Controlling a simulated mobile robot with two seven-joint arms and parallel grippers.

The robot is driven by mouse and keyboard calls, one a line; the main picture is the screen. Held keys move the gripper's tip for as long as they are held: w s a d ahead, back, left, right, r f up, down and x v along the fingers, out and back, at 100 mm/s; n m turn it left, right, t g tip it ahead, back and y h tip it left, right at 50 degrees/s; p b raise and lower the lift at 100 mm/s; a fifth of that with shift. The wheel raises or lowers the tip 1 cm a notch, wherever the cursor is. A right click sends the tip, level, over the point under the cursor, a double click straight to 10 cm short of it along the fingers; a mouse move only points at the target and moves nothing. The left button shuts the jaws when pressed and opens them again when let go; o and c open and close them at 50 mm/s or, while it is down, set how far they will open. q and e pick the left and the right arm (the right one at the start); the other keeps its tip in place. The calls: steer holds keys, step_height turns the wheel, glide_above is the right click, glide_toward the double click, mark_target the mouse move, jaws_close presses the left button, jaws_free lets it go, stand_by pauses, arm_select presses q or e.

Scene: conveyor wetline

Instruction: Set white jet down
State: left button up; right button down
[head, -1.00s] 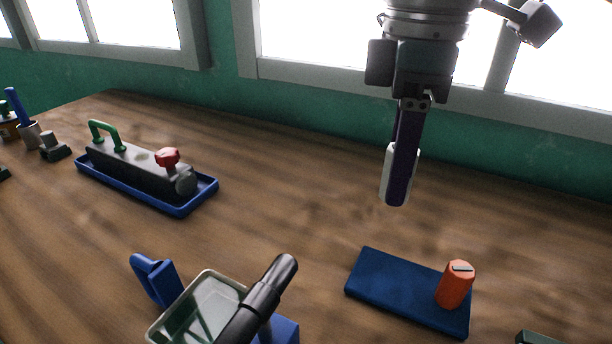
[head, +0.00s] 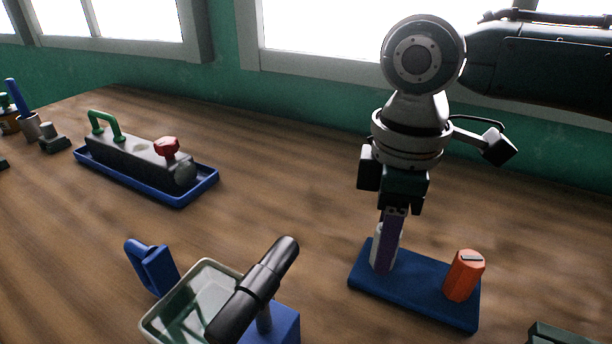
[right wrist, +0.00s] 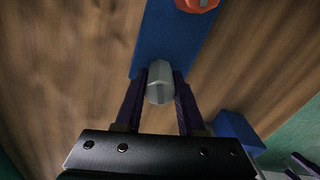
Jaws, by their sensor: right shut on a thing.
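The white jet (head: 376,246) is upright at the left end of the blue mat (head: 415,285). It also shows in the right wrist view (right wrist: 159,84) between the purple fingers. My right gripper (head: 388,262) points down and is shut on the white jet, with its fingertips close to the mat. The jet's lower end appears to meet the mat, but I cannot tell for sure if it touches. An orange jet (head: 464,275) with a slot in its top stands at the mat's right end, apart from the gripper. My left gripper does not show.
A grey block with a green handle and red knob (head: 166,147) sits in a blue tray (head: 190,196) at the left. A clear-walled bin (head: 160,318), a black cylinder (head: 255,288) on a blue stand and a blue holder (head: 152,268) are in front. The table's middle is clear.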

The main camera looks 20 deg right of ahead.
steer(key=shift+f, duration=0.15)
steer(key=c, duration=0.5)
jaws_free()
